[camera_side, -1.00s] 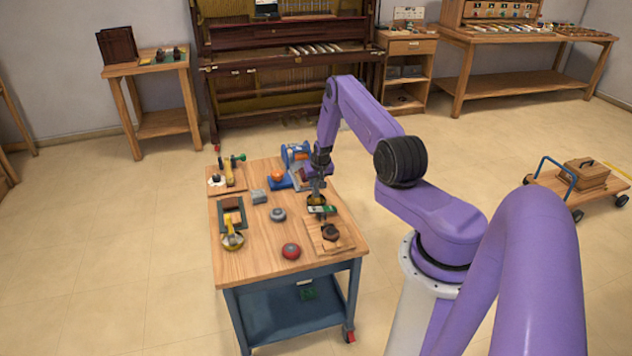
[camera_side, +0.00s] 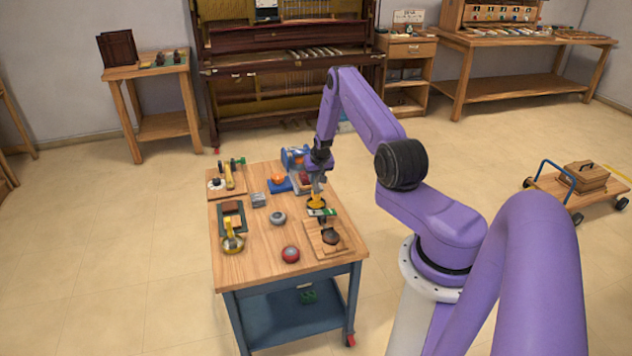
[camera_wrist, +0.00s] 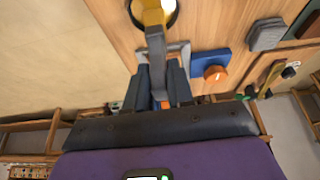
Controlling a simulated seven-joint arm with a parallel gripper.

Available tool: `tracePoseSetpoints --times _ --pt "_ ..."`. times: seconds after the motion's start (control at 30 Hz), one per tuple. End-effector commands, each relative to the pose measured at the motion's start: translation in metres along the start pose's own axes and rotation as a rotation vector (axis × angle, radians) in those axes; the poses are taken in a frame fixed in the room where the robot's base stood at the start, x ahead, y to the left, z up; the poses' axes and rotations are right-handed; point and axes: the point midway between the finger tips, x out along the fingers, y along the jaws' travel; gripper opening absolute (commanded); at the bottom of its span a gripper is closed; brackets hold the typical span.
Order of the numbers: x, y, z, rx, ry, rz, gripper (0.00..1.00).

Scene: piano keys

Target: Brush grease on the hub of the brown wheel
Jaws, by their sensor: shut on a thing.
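In the wrist view my gripper (camera_wrist: 158,78) grips a grey stem, and the yellow part of the brush (camera_wrist: 153,14) shows at the top edge. The brush's lower end is over or in a small dark round pot (camera_side: 316,203); I cannot tell whether it touches. A dark brown round piece, seemingly the brown wheel (camera_side: 330,237), lies on a wooden board (camera_side: 313,240) just in front of the pot. Its hub is too small to make out.
A green piece (camera_side: 322,212) lies between pot and board. A red knob (camera_side: 290,254), a grey knob (camera_side: 278,217) and a grey block (camera_side: 258,199) stand on the bench. A blue device (camera_side: 293,157) is behind; a green-edged tray (camera_side: 222,218) is at left.

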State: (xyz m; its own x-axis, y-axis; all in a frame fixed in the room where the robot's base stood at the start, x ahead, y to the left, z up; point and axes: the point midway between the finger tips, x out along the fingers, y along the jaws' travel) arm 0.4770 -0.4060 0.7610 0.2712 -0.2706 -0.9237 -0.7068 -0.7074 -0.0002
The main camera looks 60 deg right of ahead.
Motion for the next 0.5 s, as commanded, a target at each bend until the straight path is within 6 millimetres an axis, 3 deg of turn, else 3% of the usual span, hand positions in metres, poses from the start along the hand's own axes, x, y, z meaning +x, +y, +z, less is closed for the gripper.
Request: tracePoseSetpoints --times 0.5 --pt "-0.03 0.0 -0.013 0.001 0.0 0.0 0.0"
